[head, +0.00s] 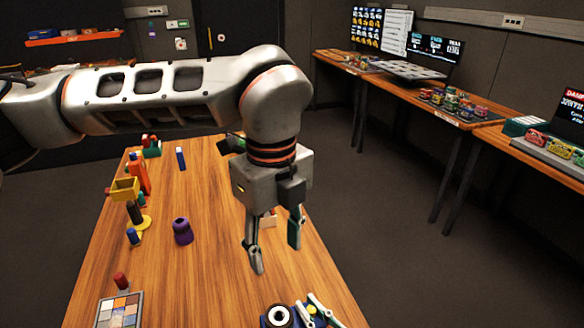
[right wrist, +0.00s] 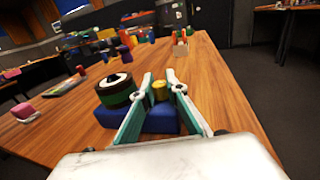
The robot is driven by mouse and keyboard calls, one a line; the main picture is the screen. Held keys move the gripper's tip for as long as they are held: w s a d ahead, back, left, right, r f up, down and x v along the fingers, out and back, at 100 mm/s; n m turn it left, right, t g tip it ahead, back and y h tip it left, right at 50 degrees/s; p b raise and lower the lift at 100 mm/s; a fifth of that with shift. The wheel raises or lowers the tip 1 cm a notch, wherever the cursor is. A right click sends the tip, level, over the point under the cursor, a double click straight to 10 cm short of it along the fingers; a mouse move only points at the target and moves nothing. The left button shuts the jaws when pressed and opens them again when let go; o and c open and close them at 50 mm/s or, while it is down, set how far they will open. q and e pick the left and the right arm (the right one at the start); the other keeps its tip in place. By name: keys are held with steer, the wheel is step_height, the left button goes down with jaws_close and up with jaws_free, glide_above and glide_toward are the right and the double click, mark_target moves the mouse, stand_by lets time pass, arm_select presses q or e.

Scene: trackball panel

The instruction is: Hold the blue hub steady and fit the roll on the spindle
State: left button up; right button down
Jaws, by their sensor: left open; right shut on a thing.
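The blue hub (right wrist: 150,118) sits on the near table in the right wrist view; its edge also shows at the bottom of the head view. A yellow post (right wrist: 160,90) rises from it. My right gripper (right wrist: 161,80) is closed on this post, one finger on each side. Beside the post on the hub stands a round dark and green piece with a white, dark-centred top (right wrist: 116,82), seen from above in the head view (head: 280,315). I cannot tell whether it is the roll or the spindle. My left gripper (head: 274,248) is open and empty, pointing down above the table beyond the hub.
A purple knob-shaped piece (head: 182,232) stands on the table (head: 205,285) left of my left gripper. A colour-tile panel (head: 120,311) lies at the near left. Several coloured pieces stand along the left side. A pink block (right wrist: 25,111) lies at the left in the wrist view.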

steer(key=c, duration=1.9)
jaws_free()
steer(key=shift+s+d, duration=0.1)
steer(key=v, duration=1.1)
steer(key=shift+s+d, duration=0.2)
steer(key=shift+s, duration=0.15)
steer(key=shift+o, duration=1.4)
steer(key=shift+f, duration=0.1)
